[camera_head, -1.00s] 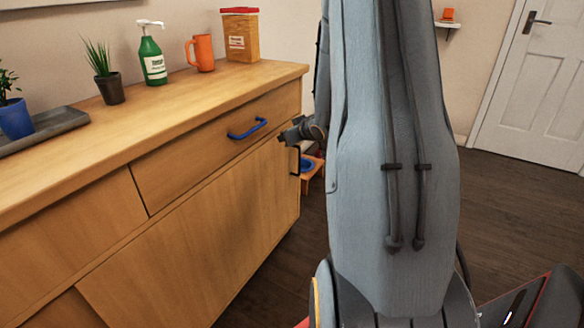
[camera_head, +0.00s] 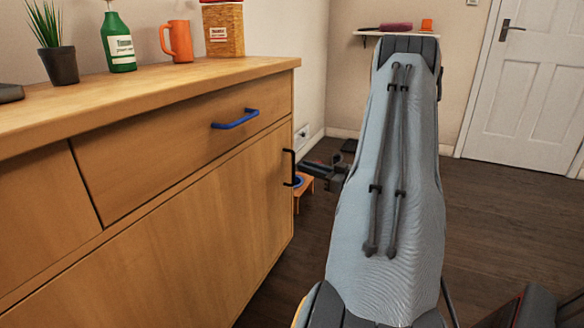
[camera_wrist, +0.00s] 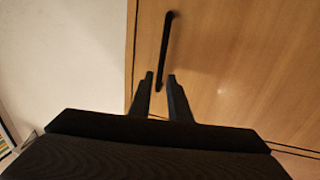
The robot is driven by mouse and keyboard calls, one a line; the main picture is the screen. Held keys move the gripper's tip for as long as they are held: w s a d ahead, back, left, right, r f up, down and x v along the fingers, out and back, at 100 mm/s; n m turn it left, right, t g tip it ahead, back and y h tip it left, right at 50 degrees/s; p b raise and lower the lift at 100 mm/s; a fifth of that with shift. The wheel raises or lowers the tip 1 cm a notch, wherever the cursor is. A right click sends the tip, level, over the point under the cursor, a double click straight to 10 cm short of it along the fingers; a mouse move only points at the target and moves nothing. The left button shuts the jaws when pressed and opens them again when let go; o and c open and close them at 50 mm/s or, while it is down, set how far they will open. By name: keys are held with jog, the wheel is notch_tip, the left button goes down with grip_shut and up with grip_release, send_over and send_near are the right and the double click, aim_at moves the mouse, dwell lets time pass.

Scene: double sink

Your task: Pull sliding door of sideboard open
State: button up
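The wooden sideboard (camera_head: 170,150) fills the left of the head view. Its sliding door (camera_head: 200,215) has a black vertical bar handle (camera_head: 289,167) near the right edge. My gripper (camera_head: 308,163) is just right of the handle at a similar height in the picture, partly behind my arm. In the wrist view the door (camera_wrist: 240,60) and black handle (camera_wrist: 165,45) lie ahead. My gripper's two fingers (camera_wrist: 161,78) are apart, and the handle's lower end shows between their tips. I cannot tell whether they touch it. The door's left edge line shows beside the handle.
A drawer with a blue handle (camera_head: 235,119) is above the door. A plant (camera_head: 55,50), green bottle (camera_head: 118,42), orange mug (camera_head: 177,40) and container (camera_head: 223,28) stand on top. A small orange stool (camera_head: 304,187) is behind the gripper.

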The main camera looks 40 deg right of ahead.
aim_at(294, 163)
jog(key=w+b, duration=0.1)
jog(key=w, duration=0.2)
jog(key=w+a+b, duration=0.1)
jog(key=w, duration=0.2)
jog(key=shift+w+a, duration=0.1)
jog(key=shift+a, duration=0.05)
grip_shut()
